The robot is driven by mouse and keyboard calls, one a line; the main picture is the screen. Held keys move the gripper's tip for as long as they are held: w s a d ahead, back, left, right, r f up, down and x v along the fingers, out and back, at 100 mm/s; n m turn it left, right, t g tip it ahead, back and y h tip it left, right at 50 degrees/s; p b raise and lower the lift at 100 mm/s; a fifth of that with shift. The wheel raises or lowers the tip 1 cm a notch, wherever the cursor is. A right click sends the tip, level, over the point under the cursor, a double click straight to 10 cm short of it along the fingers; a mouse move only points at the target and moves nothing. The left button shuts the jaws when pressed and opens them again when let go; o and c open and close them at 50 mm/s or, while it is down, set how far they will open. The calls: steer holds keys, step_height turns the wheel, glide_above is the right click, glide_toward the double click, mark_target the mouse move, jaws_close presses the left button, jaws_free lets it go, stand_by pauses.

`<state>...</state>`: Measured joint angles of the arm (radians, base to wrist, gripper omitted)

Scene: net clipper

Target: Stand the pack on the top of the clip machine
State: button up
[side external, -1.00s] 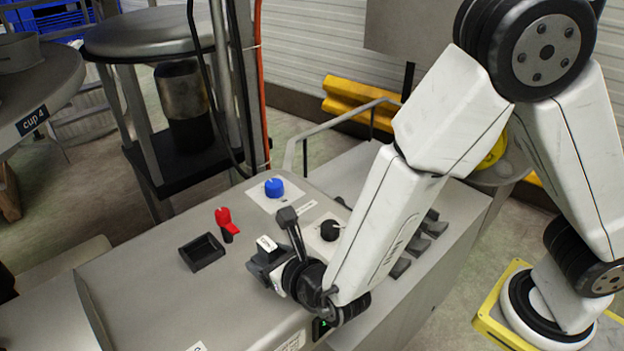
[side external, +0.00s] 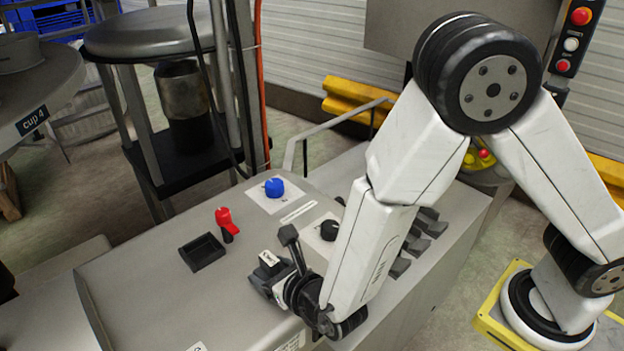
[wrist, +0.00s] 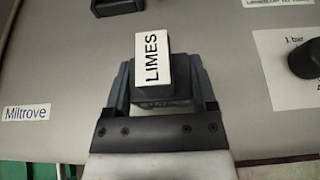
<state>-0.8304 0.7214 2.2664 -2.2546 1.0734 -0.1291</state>
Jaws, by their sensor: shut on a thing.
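The pack (wrist: 153,58) is a small dark block with a white label reading LIMES, and it sits between my gripper's fingers (wrist: 162,88). In the side view the pack (side external: 268,259) shows its white face upward. My gripper (side external: 272,264) is shut on it, low over the grey top of the clip machine (side external: 140,275), right of the black tray. I cannot tell whether the pack's underside touches the top. The fingers hide part of its sides.
A shallow black tray (side external: 202,251), a red lever knob (side external: 226,220), a blue knob (side external: 274,187) and a black knob (side external: 329,230) stand on the machine top. Several dark keys (side external: 425,225) lie behind my arm. The top's left part is clear.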

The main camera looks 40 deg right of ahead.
steer(key=shift+f, duration=0.15)
steer(key=o, duration=1.2)
steer(key=shift+s+r, duration=0.25)
steer(key=shift+v, duration=3.45)
steer(key=shift+d, duration=0.1)
